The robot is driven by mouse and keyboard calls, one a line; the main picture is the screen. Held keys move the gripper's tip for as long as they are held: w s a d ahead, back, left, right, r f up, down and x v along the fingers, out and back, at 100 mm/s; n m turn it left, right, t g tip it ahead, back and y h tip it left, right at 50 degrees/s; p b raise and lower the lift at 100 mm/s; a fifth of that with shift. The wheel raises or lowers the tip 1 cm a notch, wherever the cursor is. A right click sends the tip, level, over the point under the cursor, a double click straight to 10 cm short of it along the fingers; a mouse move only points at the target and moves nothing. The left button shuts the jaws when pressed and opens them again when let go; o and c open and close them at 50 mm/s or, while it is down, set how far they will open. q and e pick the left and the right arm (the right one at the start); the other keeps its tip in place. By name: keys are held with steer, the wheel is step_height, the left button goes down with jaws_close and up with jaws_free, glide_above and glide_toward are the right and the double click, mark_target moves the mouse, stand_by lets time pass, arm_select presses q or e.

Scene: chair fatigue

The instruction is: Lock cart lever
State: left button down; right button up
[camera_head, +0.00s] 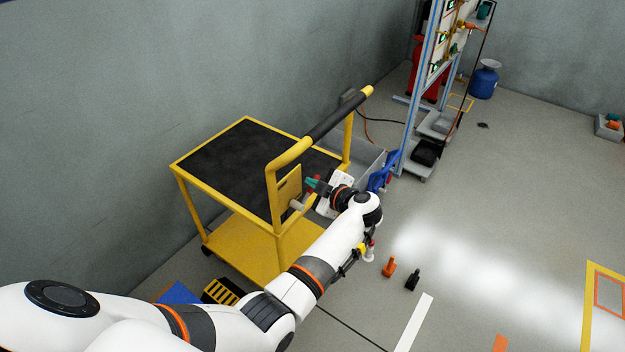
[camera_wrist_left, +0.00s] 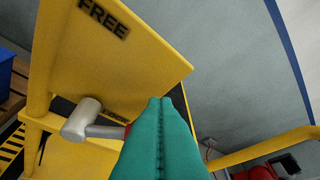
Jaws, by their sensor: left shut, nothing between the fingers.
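The yellow cart (camera_head: 184,194) with a black top stands by the wall. A yellow plate (camera_head: 289,192) sits below its handle; in the left wrist view the plate (camera_wrist_left: 130,50) reads "FREE". The grey lever (camera_head: 297,204) has a rounded knob and sticks out beside the plate. In the left wrist view the lever (camera_wrist_left: 82,120) extends left from a red part that my fingers partly hide. My left gripper (camera_head: 311,183), with teal fingers, is shut and empty close to the plate and lever. In the left wrist view its fingertips (camera_wrist_left: 160,102) are right of the knob, apart from it; contact with the lever's base cannot be told.
The black-gripped handle (camera_head: 338,115) rises above my left gripper. A blue-framed rack (camera_head: 411,100) stands behind to the right. Orange (camera_head: 389,267) and black (camera_head: 412,280) small objects stand on the floor. The floor at right is mostly clear.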

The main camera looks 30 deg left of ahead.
arm_select(q)
steer(key=shift+w+f, duration=0.2)
steer(key=shift+w, duration=0.1)
steer(key=shift+w+d, duration=0.1)
stand_by(0.4)
